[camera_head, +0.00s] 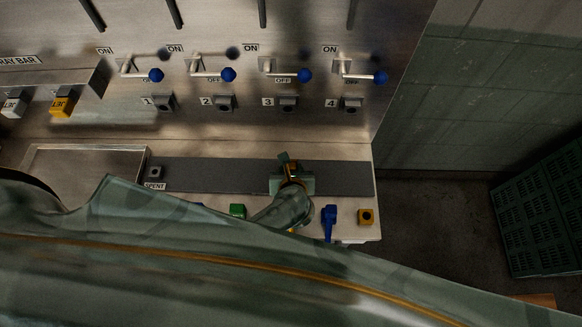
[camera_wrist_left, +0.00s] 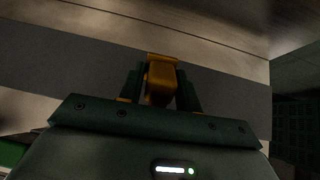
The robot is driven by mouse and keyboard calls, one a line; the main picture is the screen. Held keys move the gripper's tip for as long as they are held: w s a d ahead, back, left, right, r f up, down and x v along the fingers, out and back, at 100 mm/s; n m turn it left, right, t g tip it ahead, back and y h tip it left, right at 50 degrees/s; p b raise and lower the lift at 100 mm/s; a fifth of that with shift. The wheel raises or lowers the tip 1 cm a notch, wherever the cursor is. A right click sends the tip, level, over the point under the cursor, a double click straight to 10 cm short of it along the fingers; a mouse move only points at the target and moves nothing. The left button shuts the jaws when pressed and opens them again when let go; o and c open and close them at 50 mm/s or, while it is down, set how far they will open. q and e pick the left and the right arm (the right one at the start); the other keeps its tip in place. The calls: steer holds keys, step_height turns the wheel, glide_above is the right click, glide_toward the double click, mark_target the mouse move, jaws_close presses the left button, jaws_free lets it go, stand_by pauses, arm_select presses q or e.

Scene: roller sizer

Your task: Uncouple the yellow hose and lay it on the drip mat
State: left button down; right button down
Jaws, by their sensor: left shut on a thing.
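The yellow hose's end piece (camera_wrist_left: 160,80) sits between the two dark fingers of my left gripper (camera_wrist_left: 161,88) in the wrist view. The gripper is shut on it. In the head view my left gripper (camera_head: 291,172) is over the right part of the dark grey drip mat (camera_head: 220,174), which also shows in the wrist view (camera_wrist_left: 80,68). I cannot tell whether the yellow piece touches the mat. The rest of the hose is hidden. My right gripper is not in view.
Four ports, port 4 (camera_head: 351,105) at the right, sit under blue-knobbed levers (camera_head: 380,78). A green crate (camera_head: 540,210) stands right. My arm covers the foreground.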

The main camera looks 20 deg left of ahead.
arm_select(q)
steer(key=shift+f+b, duration=0.3)
steer(key=shift+f, duration=0.35)
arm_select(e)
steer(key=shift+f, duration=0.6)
arm_select(q)
steer(key=shift+r, duration=0.1)
steer(key=c, duration=0.9)
jaws_free()
steer(key=v, duration=0.7)
steer(key=shift+s+p, duration=0.2)
steer(key=shift+p, duration=0.15)
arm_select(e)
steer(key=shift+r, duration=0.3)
arm_select(q)
steer(key=shift+d+r, duration=0.1)
